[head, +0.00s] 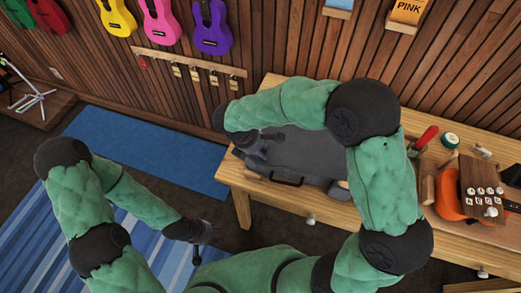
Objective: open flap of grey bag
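The grey bag (310,150) lies on the wooden workbench, partly hidden behind my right arm. A dark handle (287,180) shows on its front side. I cannot make out the flap's edge or whether the flap is raised. My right gripper (251,150) is at the bag's left end, pointing down, dark against the grey cloth; I cannot tell whether it touches the bag or how its fingers stand. My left gripper (199,253) hangs low over the floor in front of the bench, away from the bag; its fingers are too small to read.
The workbench (252,188) holds an orange ukulele body (449,198), a red-handled tool (427,137) and a green round tin (449,140) to the right. Ukuleles (211,27) hang on the slatted wall. A blue mat (150,150) and striped rug (30,225) cover clear floor at left.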

